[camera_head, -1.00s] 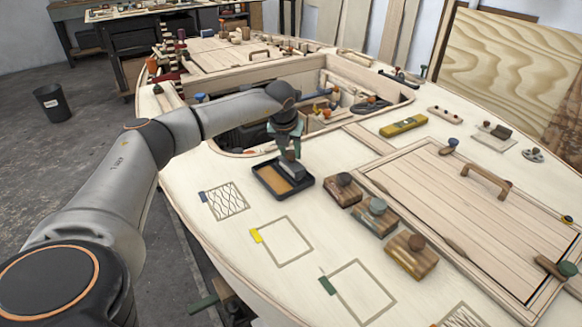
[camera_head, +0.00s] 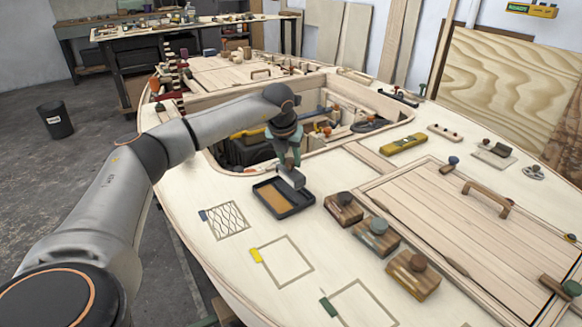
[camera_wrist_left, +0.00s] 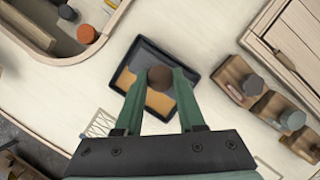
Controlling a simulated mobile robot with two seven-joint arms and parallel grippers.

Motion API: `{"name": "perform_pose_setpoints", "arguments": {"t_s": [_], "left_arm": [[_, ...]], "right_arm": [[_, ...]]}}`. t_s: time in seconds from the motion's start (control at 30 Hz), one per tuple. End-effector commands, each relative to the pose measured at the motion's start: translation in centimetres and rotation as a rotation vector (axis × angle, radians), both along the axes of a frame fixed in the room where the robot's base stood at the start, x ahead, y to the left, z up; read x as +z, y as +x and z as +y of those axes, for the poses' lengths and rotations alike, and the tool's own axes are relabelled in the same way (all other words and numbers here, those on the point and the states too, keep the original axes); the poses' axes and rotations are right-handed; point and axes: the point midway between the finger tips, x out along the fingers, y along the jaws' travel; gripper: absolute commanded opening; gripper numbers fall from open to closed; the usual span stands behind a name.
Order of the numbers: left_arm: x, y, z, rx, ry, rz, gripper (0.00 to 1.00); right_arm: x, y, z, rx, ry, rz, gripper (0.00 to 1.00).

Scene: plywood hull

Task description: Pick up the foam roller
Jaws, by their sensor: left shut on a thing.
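The foam roller (camera_head: 291,178) is a pale grey block-like piece with a brown round knob on its handle. The knob shows between my fingers in the left wrist view (camera_wrist_left: 160,76). My left gripper (camera_head: 286,160), with green fingers, is shut on the foam roller from above. It holds the roller over the black tray (camera_head: 266,207), which has an ochre-brown bed. The roller appears a little above the tray, towards its far right side. In the left wrist view my gripper (camera_wrist_left: 160,78) hides much of the roller and part of the tray.
Three wooden blocks with knobs (camera_head: 376,237) stand right of the tray. An open hatch (camera_head: 262,170) with tools inside lies behind it. Marked outlines (camera_head: 282,262) lie on bare deck in front. A closed hatch with a handle (camera_head: 487,199) is at right.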

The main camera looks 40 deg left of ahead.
Motion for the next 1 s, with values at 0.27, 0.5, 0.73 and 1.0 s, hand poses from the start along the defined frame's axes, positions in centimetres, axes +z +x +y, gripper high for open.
{"name": "perform_pose_setpoints", "arguments": {"t_s": [0.27,0.5,0.73,1.0], "left_arm": [[5.2,-4.7,-1.1,0.000,0.002,-0.004,0.00],[7.0,-8.7,-2.3,0.001,0.003,-0.003,0.00],[8.3,-11.5,-3.1,0.001,0.002,-0.002,0.00],[8.8,-12.5,-3.4,0.003,0.001,-0.003,0.00]], "right_arm": [[-0.2,0.0,0.0,0.000,0.000,0.000,0.50],[-0.6,-0.1,0.1,0.002,0.001,0.005,0.50],[-0.7,-0.1,0.6,0.010,0.007,0.006,0.50],[-0.6,0.1,0.7,0.013,0.008,0.004,0.50]]}}
